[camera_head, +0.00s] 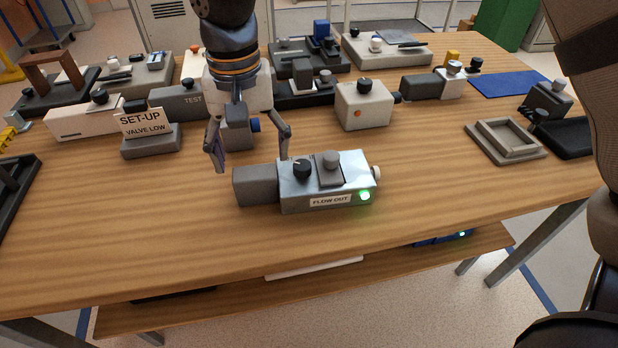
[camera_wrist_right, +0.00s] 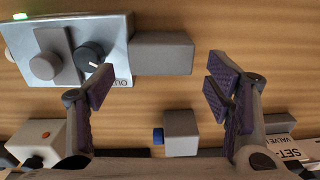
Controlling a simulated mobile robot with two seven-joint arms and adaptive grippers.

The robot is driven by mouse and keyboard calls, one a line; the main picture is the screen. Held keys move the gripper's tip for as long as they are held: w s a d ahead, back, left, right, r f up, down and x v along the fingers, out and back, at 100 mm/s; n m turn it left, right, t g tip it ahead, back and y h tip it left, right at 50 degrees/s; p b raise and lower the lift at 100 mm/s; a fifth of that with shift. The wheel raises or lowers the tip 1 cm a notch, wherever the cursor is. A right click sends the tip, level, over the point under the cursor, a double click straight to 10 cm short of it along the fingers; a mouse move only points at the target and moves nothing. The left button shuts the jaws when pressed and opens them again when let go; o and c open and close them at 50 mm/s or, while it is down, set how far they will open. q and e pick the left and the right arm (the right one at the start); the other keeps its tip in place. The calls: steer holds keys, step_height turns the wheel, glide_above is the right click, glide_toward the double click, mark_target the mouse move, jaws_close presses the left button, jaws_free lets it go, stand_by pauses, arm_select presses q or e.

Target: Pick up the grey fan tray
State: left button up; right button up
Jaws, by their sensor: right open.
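The grey fan tray appears to be the plain grey block (camera_head: 255,186) at the left end of the silver FLOW OUT unit (camera_head: 325,183), on the front part of the wooden table. The block also shows in the right wrist view (camera_wrist_right: 163,53), against the unit (camera_wrist_right: 110,35). My right gripper (camera_head: 251,162) is open and empty, pointing down just behind the block. In the right wrist view its fingers (camera_wrist_right: 160,70) are wide apart, with the block's near edge roughly between their tips. No contact shows. My left gripper is not in view.
A small grey block with a blue knob (camera_head: 238,132) stands behind my right gripper. The SET-UP VALVE LOW sign (camera_head: 142,122) stands to the left. A white box (camera_head: 362,106) and several devices fill the back. The table front is clear.

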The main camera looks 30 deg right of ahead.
mark_target(254, 172)
step_height(254, 172, down, 4)
steer(key=shift+r, duration=0.1)
steer(key=shift+w, duration=0.1)
steer(key=c, duration=1.7)
